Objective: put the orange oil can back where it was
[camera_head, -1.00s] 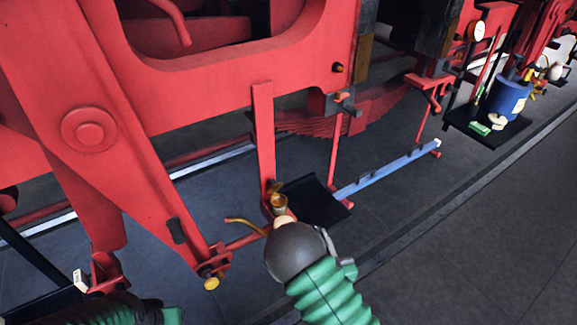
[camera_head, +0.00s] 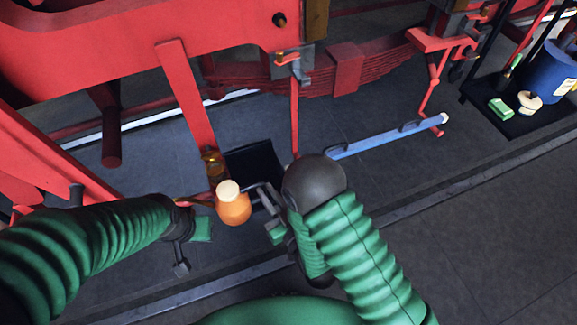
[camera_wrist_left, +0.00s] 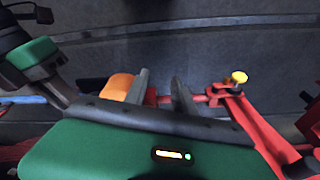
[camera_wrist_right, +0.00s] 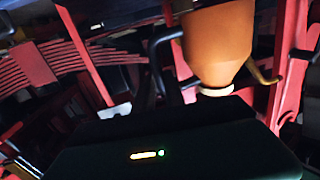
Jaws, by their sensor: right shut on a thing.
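The orange oil can (camera_head: 234,210), with a cream cap and a thin spout, is held up between my two arms in the head view. My right gripper (camera_head: 265,200) is shut on it at its right side. In the right wrist view the can (camera_wrist_right: 218,45) fills the upper right, beside the dark fingers. My left gripper (camera_head: 190,226) is just left of the can. In the left wrist view its fingers (camera_wrist_left: 162,90) stand apart with nothing clearly between them, and part of the can (camera_wrist_left: 116,88) shows beside the left finger.
A black tray (camera_head: 262,160) lies behind the can, by a red upright bar and a brass cup (camera_head: 213,165). A blue bar (camera_head: 385,137) runs to the right. The floor at lower right is clear.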

